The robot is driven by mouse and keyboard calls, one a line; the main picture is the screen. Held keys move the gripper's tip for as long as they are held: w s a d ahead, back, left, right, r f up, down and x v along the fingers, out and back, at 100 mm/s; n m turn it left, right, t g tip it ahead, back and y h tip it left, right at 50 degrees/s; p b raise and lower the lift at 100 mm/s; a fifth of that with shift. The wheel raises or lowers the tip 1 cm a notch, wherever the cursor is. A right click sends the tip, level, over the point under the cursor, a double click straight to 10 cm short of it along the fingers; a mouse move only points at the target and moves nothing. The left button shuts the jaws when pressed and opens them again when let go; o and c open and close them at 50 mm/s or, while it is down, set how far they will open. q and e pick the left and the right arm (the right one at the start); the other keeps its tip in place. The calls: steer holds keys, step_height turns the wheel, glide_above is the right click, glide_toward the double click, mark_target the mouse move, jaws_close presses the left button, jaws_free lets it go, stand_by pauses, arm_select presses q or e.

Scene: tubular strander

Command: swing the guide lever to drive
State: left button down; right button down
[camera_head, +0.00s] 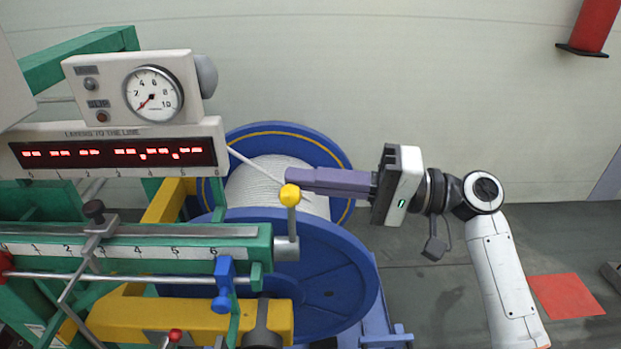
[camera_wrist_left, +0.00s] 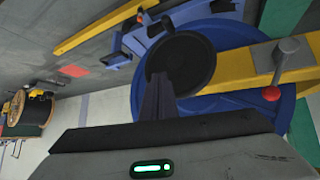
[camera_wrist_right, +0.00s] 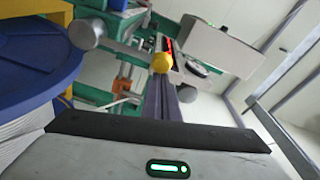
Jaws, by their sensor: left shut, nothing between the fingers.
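A short grey lever with a yellow knob (camera_head: 289,195) stands upright on a grey hub at the right end of the green scale bar (camera_head: 190,240); I take it for the guide lever. My right gripper (camera_head: 290,178) comes in from the right with its fingers together, their tips at the knob, apparently touching it. The knob (camera_wrist_right: 161,63) also shows at the fingertips in the right wrist view. My left gripper (camera_wrist_left: 160,78) shows only in its own wrist view, shut and empty, in front of a dark round disc (camera_wrist_left: 185,60). No drive marking is readable.
A blue reel (camera_head: 320,265) with pale strand lies behind the lever. A blue clamp (camera_head: 225,285) sits on the rod left of it. A gauge (camera_head: 153,93) and red display (camera_head: 115,152) stand above. The floor at right is mostly clear, with a red patch (camera_head: 565,296).

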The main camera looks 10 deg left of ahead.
steer(key=shift+s, duration=0.2)
steer(key=d+b, duration=0.1)
steer(key=d, duration=0.9)
steer(key=shift+d+f, duration=0.15)
steer(key=shift+f, duration=0.1)
